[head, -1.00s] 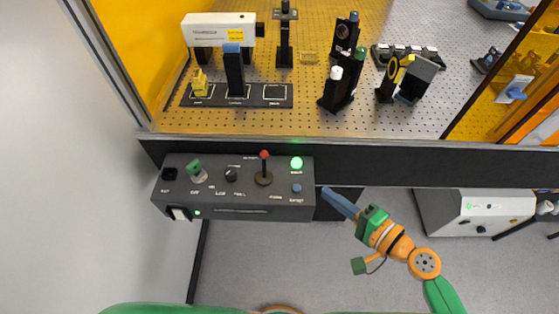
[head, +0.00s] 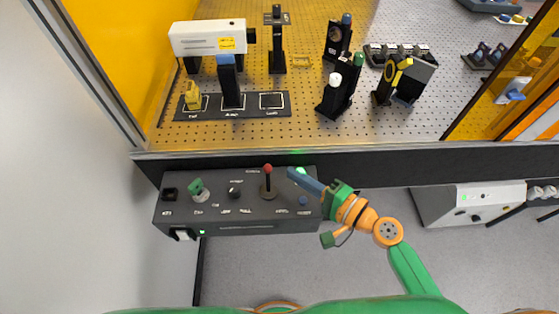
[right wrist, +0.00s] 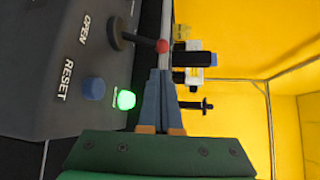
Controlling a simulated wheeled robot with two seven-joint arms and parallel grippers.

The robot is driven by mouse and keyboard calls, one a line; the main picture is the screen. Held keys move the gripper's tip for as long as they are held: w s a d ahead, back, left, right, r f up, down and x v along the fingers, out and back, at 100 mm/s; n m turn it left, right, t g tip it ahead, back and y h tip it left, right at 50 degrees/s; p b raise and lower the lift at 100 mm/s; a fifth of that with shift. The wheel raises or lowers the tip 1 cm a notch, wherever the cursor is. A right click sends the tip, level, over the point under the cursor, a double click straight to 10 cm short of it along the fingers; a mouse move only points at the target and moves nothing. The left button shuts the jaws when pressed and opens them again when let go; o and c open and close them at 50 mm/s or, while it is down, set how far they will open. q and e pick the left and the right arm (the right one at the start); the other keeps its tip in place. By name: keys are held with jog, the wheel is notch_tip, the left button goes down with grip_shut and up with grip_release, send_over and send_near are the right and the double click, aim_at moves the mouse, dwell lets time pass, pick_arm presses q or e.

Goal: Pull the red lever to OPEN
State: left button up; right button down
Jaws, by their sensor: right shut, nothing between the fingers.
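The red lever (head: 268,170) has a red ball on a dark shaft and rises from a round base on the dark control panel (head: 240,226). In the right wrist view the lever's red ball (right wrist: 162,46) is just beyond my fingertips, with the word OPEN beside its base. My right gripper (head: 291,173) is shut and empty, its blue fingers just right of the lever, with a visible gap. It also shows in the right wrist view (right wrist: 160,74), fingers together. My left gripper is not in view.
A lit green lamp (right wrist: 125,99) and a blue RESET button (right wrist: 93,88) sit right of the lever. A green knob (head: 197,188) is at the panel's left. Behind, a perforated optical table (head: 400,125) carries several mounts. A white box (head: 470,207) stands at right.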

aim_at(268, 180)
jog(key=shift+x, duration=2.7)
